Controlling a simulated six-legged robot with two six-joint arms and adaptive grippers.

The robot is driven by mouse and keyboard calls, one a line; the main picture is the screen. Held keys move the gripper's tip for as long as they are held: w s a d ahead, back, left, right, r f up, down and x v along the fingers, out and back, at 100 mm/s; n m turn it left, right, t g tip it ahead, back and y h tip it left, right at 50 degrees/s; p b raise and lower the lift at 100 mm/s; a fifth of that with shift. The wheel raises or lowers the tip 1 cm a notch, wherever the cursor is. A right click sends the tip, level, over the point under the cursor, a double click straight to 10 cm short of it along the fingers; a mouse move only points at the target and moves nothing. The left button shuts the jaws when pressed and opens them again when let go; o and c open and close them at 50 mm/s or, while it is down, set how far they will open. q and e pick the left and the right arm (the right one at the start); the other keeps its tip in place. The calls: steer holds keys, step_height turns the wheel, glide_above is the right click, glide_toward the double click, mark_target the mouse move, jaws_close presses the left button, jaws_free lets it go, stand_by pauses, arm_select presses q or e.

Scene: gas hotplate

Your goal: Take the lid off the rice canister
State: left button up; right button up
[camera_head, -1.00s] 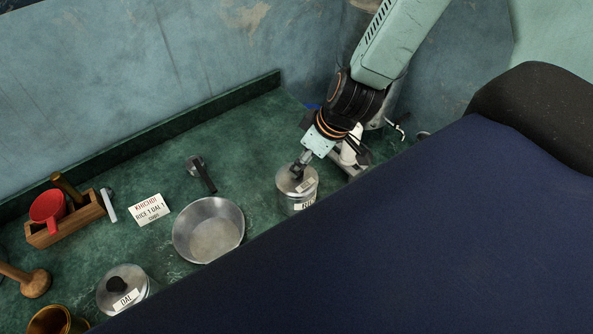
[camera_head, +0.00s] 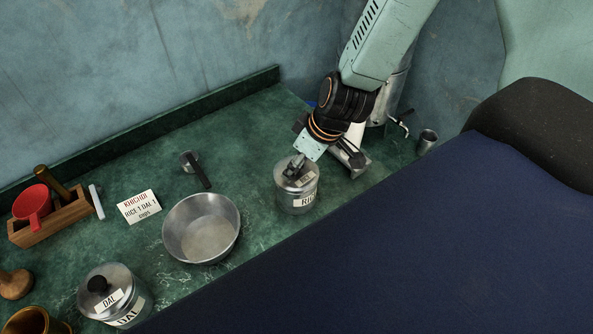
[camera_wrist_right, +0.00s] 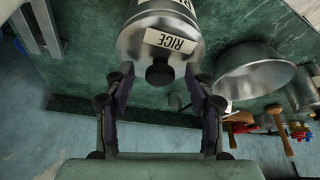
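The rice canister (camera_head: 296,205) is a metal tin standing on the green counter, with a RICE label on its side. Its metal lid (camera_head: 309,172) is on and carries its own RICE label. In the right wrist view, the lid (camera_wrist_right: 135,44) has a black knob (camera_wrist_right: 160,72) in its middle. My right gripper (camera_head: 294,170) reaches down to the lid from above. In the wrist view, its two fingers (camera_wrist_right: 157,78) are apart on either side of the knob, with gaps showing. My left gripper is not in view.
A wide metal pan (camera_head: 201,228) stands left of the canister, and the dal canister (camera_head: 118,291) is farther left. A recipe card (camera_head: 139,207), a measuring cup with a dark handle (camera_head: 197,170) and a wooden caddy (camera_head: 50,221) lie behind. A metal cup (camera_head: 427,141) is at right.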

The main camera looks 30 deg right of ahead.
steer(key=c, duration=1.1)
